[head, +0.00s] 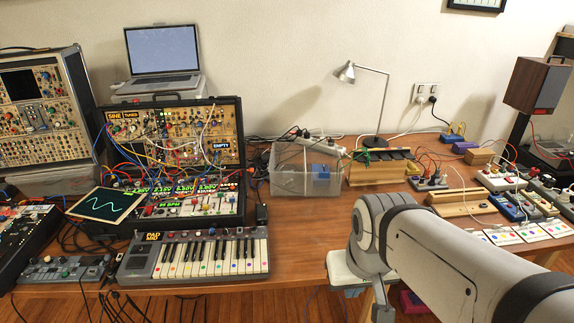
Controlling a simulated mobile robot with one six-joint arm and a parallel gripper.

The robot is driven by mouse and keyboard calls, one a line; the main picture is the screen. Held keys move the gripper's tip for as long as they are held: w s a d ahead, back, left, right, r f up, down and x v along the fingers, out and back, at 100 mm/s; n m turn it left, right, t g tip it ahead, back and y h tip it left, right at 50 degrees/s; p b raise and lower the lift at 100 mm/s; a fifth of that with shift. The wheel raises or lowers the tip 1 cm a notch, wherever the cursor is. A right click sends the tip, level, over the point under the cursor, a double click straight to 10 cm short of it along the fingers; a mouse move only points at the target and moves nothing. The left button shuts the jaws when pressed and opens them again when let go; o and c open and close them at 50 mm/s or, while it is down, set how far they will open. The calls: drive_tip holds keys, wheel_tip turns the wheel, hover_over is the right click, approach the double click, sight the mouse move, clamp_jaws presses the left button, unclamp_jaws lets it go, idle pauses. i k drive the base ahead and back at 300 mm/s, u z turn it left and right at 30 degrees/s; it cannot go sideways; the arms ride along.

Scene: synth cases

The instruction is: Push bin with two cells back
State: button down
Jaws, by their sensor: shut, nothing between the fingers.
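The bin with two cells (287,184) is a clear, see-through plastic box in the middle of the table, in the head view. A blue thing shows through its right part; the inner divider is hard to make out. The bin stands behind the keyboard and its front wall faces me. My arm reaches in from the lower right, and its bent joint is to the right of the bin and nearer to me, apart from it. My gripper's fingers do not show; the arm hides them or they are below the picture.
Behind the bin are cables, a power strip and the wall. A wooden rack (376,174) stands close on its right, with a lamp (367,100) behind. A synth case (188,205) with patch cables is on the left. A keyboard (205,256) lies in front; bare wood (305,225) is right of it.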

sight(283, 183)
drive_tip(key=z, duration=0.05)
drive_tip(key=i, duration=1)
drive_tip(key=u, duration=0.05)
